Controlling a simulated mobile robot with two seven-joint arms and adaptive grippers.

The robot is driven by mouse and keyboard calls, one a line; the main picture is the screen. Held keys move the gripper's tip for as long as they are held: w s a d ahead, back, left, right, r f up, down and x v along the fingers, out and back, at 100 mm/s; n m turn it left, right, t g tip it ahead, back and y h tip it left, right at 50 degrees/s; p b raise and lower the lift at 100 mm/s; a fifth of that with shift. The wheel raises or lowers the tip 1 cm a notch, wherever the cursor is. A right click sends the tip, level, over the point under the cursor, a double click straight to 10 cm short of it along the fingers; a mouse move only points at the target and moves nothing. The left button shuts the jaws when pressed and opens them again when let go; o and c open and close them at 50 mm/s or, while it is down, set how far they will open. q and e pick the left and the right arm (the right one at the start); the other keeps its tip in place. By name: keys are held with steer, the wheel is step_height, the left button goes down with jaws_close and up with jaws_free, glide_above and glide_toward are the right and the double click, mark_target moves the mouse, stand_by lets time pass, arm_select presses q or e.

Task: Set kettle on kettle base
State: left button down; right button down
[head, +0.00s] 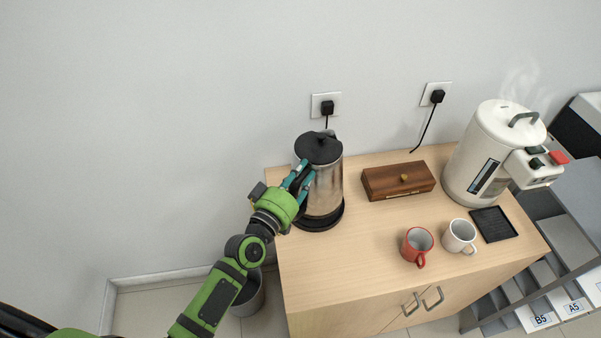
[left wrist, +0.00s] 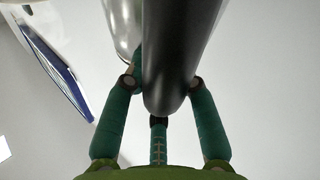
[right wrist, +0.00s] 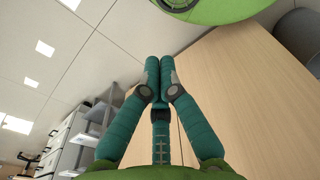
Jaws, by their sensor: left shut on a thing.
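The kettle (head: 324,190) is a tall steel jug with a black lid, upright at the back left of the wooden cabinet. The round black kettle base (head: 322,222) shows directly under it; I cannot tell whether the kettle's bottom rests fully on it. My left gripper (head: 301,182) is shut on the kettle's black handle, at the kettle's left side. The left wrist view shows the dark handle (left wrist: 172,70) between the teal fingers, with the steel body behind. My right gripper (right wrist: 160,75) is shut and empty, its fingertips together; it is out of the head view.
A wooden box (head: 398,181) sits right of the kettle. A red mug (head: 416,246), a white mug (head: 459,236), a black tray (head: 494,224) and a steaming white dispenser (head: 490,150) stand further right. The cabinet's front left top is clear. A bin (head: 249,295) stands on the floor.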

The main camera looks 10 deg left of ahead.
arm_select(q)
steer(key=shift+w+a+f+b, duration=0.1)
steer(key=shift+f+b, duration=0.6)
steer(key=shift+b, duration=0.05)
steer(key=shift+f+b, duration=0.65)
arm_select(e)
steer(key=shift+w+d+f, duration=0.15)
steer(key=shift+w+f, duration=0.05)
steer(key=shift+f, duration=0.35)
steer(key=shift+w+d+f, duration=0.1)
steer(key=shift+w+f, duration=0.05)
steer(key=shift+f, duration=0.45)
steer(key=shift+w+d+f, duration=0.15)
steer(key=shift+w+f, duration=0.05)
steer(key=shift+f, duration=0.35)
arm_select(q)
steer(key=shift+w, duration=0.25)
arm_select(e)
steer(key=shift+w, duration=0.1)
steer(key=shift+w+a+r, duration=0.1)
steer(key=shift+a, duration=0.05)
arm_select(q)
steer(key=shift+f+b, duration=0.4)
steer(key=shift+f, duration=0.15)
arm_select(e)
steer(key=shift+f, duration=0.5)
